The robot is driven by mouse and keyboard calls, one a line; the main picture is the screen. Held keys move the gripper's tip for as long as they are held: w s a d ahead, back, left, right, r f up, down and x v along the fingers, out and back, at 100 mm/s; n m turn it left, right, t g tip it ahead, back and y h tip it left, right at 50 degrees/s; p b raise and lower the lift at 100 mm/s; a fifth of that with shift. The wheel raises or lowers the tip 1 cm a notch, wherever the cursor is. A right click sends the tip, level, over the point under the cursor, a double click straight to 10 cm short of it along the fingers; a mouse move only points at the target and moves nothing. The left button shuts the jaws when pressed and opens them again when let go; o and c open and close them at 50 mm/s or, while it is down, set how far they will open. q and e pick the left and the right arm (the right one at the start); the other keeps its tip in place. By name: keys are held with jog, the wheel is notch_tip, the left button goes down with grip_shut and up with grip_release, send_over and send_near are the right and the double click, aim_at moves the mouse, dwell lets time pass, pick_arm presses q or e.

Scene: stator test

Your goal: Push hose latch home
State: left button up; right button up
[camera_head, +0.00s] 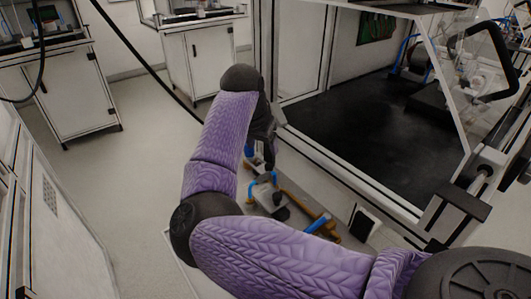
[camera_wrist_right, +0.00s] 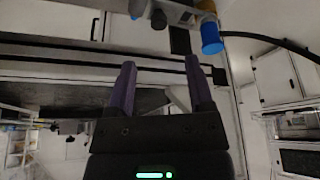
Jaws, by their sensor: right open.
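My right gripper (camera_wrist_right: 160,85) is open, with its two dark purple fingers apart and nothing between them in the right wrist view. In the head view my purple right arm reaches in from the lower right and bends, and its dark wrist (camera_head: 262,118) hangs above the blue and copper fittings (camera_head: 265,190). A grey metal fitting with a blue cylindrical end (camera_wrist_right: 211,38) and an orange ring shows beyond the fingers, apart from them. A dark hose leads right from it. I cannot tell which part is the hose latch. My left gripper is not in view.
A framed test enclosure (camera_head: 370,115) with a black floor stands right of the arm. White cabinets (camera_head: 70,90) stand at the back left, with open pale floor (camera_head: 140,170) before them. Frame rails (camera_wrist_right: 60,55) cross behind the fingers in the wrist view.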

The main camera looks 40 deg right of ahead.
aim_at(269, 166)
jog(key=b+x, duration=0.4)
jog(key=x, duration=0.4)
jog(key=shift+s+a+f, duration=0.1)
jog(key=shift+f, duration=0.05)
jog(key=c, duration=0.5)
grip_shut()
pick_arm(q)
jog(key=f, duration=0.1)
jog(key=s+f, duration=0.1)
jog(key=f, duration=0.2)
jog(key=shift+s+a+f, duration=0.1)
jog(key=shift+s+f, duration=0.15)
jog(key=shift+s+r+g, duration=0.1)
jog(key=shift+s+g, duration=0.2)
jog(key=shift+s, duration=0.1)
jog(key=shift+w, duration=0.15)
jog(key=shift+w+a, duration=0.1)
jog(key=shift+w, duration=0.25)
